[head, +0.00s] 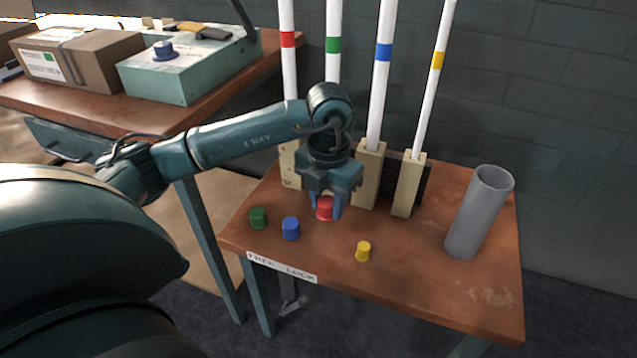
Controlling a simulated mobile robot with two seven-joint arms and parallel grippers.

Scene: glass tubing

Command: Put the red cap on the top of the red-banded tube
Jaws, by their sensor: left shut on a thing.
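The red cap (324,208) is between the fingers of my left gripper (326,211), which is shut on it from above. The cap is at or just above the wooden table top; I cannot tell which. The red-banded tube (288,75) stands upright at the back left in a pale wooden block (290,168). Its red band (287,39) is near the picture's upper edge, and its top is out of view. My left arm hides part of the tube and its block. My right gripper is not in view.
A green cap (258,218), a blue cap (291,229) and a yellow cap (363,251) stand on the table. Green-banded (333,60), blue-banded (381,75) and yellow-banded (434,80) tubes stand right of the red-banded one. A grey cylinder (478,215) stands at right.

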